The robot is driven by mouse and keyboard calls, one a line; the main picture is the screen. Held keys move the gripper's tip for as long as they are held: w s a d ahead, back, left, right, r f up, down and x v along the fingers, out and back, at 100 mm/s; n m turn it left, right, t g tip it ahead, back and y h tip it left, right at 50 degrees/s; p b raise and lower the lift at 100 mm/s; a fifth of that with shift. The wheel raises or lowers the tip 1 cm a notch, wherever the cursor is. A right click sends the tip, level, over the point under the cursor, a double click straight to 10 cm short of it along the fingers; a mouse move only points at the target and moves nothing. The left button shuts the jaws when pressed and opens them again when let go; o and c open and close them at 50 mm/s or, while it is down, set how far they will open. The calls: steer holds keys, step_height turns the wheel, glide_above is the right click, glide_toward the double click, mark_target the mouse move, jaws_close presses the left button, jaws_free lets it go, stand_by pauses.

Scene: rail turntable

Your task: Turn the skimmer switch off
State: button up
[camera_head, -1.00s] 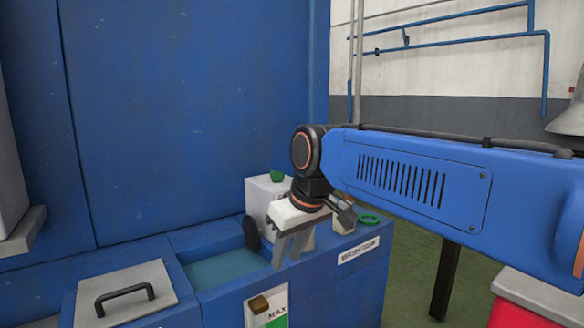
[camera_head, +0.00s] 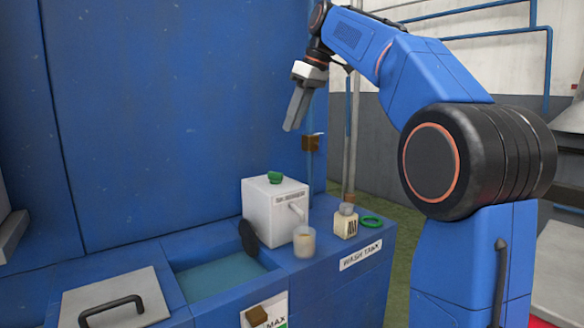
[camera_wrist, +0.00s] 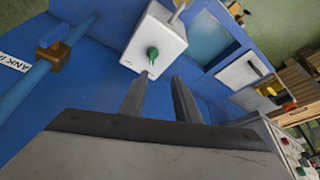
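The skimmer (camera_head: 272,212) is a white box on the wash tank's rim, with a green switch (camera_head: 274,177) on its top. In the wrist view the skimmer (camera_wrist: 170,42) lies just beyond the fingertips, and its green switch (camera_wrist: 152,53) shows near its close edge. The switch's setting cannot be read. My gripper (camera_head: 290,128) is above the skimmer, clear of it, in front of the blue wall. In the wrist view my gripper (camera_wrist: 160,80) has its two fingers apart with nothing between them.
A cup (camera_head: 304,243) stands under the skimmer's spout; a small bottle (camera_head: 345,224) and a green ring (camera_head: 371,221) are to its right. A black disc (camera_head: 248,238) hangs over the open tank (camera_head: 222,276). A pipe with a brass valve (camera_wrist: 55,57) runs close by.

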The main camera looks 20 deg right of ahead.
mark_target(275, 173)
steer(key=shift+n, duration=0.3)
steer(key=x, duration=0.5)
steer(key=w+x, duration=0.1)
steer(key=x, duration=0.5)
steer(key=w+d+x, duration=0.1)
steer(key=x, duration=0.4)
steer(key=shift+d, duration=0.1)
steer(key=shift+c, duration=0.5)
jaws_close()
